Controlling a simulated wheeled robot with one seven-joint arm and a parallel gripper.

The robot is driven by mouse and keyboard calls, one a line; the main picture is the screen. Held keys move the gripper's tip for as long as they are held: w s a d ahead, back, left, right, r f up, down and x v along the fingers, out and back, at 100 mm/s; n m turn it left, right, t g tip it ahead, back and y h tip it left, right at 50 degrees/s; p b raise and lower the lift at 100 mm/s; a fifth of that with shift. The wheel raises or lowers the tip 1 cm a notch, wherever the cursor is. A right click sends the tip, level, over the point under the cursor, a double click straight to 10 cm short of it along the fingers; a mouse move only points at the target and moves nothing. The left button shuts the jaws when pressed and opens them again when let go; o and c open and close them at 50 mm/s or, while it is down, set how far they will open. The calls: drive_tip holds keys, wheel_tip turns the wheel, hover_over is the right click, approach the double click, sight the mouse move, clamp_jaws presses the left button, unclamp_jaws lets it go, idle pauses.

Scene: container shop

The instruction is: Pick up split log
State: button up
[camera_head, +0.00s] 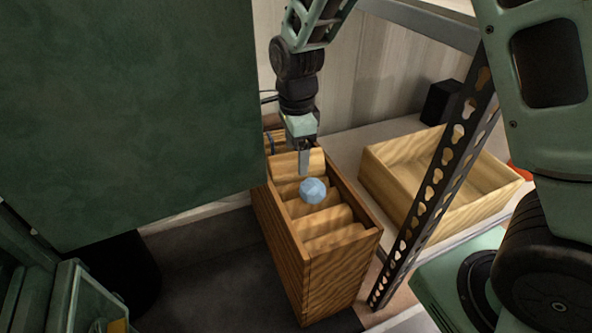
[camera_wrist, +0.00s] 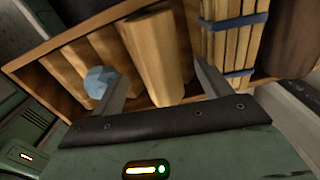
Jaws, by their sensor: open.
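Several split logs lie side by side in a narrow wooden crate (camera_head: 282,250). In the wrist view the nearest split log (camera_wrist: 155,55) lies in front of my gripper (camera_wrist: 160,92), between its two spread fingers. In the head view this log (camera_head: 290,163) is partly behind the fingers. My gripper (camera_head: 304,172) is open and empty, pointing down over the far half of the crate. A pale blue faceted ball (camera_head: 313,190) rests on the logs just beside the fingers; it also shows by the left finger in the wrist view (camera_wrist: 99,82).
A strapped bundle of wood sticks (camera_wrist: 232,45) is close to the right finger. An empty wooden box (camera_head: 382,182) sits on the shelf to the right, behind a perforated metal post (camera_head: 437,185). A large dark green panel (camera_head: 125,110) fills the left.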

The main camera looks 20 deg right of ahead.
sight(296, 154)
wheel_tip(296, 154, down, 4)
drive_tip(key=b, duration=0.2)
drive_tip(key=shift+b, duration=0.4)
drive_tip(key=shift+r, duration=0.1)
drive_tip(key=c, duration=1.2)
drive_tip(key=shift+r, duration=0.1)
